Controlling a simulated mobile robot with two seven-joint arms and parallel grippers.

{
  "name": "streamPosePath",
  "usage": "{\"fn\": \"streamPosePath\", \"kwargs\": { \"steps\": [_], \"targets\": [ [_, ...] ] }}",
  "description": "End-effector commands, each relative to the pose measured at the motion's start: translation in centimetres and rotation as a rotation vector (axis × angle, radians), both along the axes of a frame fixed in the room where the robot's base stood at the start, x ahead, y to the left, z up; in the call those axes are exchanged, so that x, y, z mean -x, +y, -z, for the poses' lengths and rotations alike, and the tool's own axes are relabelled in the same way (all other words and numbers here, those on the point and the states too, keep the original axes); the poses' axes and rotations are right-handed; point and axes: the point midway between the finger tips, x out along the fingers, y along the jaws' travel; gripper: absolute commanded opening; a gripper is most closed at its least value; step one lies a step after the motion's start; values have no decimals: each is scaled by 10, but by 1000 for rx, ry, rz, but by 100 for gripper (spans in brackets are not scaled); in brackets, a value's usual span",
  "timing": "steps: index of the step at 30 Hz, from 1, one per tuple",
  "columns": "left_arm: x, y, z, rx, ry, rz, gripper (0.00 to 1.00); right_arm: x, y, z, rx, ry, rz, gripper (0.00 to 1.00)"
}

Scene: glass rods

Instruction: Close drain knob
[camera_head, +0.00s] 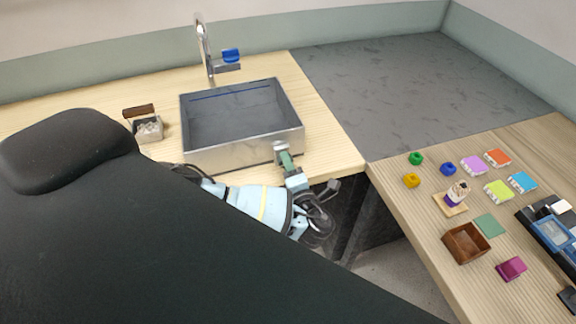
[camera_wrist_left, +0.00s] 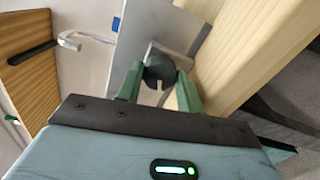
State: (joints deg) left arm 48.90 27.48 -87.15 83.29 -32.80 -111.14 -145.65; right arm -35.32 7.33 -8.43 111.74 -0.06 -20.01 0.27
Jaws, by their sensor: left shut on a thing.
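The drain knob is a dark round knob (camera_wrist_left: 159,69) in front of a pale metal bracket at the sink's front side in the left wrist view. In the head view, a grey piece (camera_head: 281,147) shows there, and the knob itself is mostly hidden by my gripper. My left gripper (camera_head: 287,161) is at the sink's front right corner. Its green fingers (camera_wrist_left: 160,76) lie one on each side of the knob and are shut on it. My right gripper is not in view.
The faucet (camera_head: 204,48) with a blue handle (camera_head: 231,55) stands behind the sink. The right table carries a brown box (camera_head: 465,243), a purple block (camera_head: 511,268) and several small coloured items. A dark gap (camera_head: 357,218) separates counter and table.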

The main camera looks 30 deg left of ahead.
Motion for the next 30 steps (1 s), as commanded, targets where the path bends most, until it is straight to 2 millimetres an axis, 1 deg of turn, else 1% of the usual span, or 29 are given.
{"fn": "streamPosePath", "kwargs": {
  "steps": [6, 15, 21, 30],
  "targets": [
    [1, -1, 1, -113, 135, 1, 14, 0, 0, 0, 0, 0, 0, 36],
    [1, -1, 2, -214, 255, 1, 14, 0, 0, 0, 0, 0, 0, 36],
    [1, -1, 2, -244, 292, 2, 14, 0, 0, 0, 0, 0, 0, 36],
    [1, -1, 2, -252, 301, 2, 14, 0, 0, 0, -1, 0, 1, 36]
  ]
}}
